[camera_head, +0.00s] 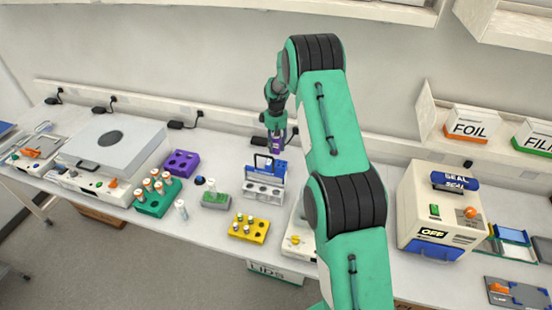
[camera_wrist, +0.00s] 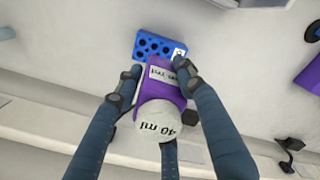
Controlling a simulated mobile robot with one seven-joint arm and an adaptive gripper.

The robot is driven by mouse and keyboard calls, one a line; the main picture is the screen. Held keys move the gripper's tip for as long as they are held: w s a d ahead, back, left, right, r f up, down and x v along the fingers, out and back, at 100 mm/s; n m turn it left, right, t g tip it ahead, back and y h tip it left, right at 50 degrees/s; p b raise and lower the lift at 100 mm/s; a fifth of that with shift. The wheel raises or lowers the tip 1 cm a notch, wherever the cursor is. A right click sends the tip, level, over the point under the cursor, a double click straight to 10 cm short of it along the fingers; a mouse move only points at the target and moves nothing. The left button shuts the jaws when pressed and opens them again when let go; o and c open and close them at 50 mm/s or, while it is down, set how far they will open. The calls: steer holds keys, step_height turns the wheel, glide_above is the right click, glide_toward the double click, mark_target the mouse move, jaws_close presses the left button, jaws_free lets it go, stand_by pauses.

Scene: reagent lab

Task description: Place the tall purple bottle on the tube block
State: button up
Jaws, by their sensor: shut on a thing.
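My gripper (camera_head: 276,134) is shut on the tall purple bottle, near the back wall in the head view. The bottle (camera_head: 276,145) is mostly covered by the gripper there. In the wrist view the bottle (camera_wrist: 161,84) sits between the fingers of my gripper (camera_wrist: 158,88), with a white cap marked 40 ml towards the camera and a pale label. A blue block with round holes (camera_wrist: 153,46) lies just beyond the bottle in the wrist view, and the bottle overlaps its near side. I cannot tell whether they touch.
A blue-and-white holder with a dark handle (camera_head: 265,188) stands in front of the gripper. Purple (camera_head: 181,162), green (camera_head: 153,203) and yellow (camera_head: 248,229) blocks stand left and nearer. My arm hides bench to the right; a sealing machine (camera_head: 437,215) stands beyond.

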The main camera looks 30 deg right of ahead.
mark_target(276, 151)
steer(key=shift+f, duration=1.75)
steer(key=shift+f, duration=0.1)
steer(key=shift+f+p, duration=0.4)
steer(key=shift+f, duration=1.35)
steer(key=shift+f, duration=0.2)
steer(key=o, duration=1.2)
steer(key=shift+c, duration=0.2)
steer(key=shift+r, duration=0.2)
step_height(276, 151, up, 12)
steer(key=shift+f+b, duration=0.1)
steer(key=shift+b, duration=0.65)
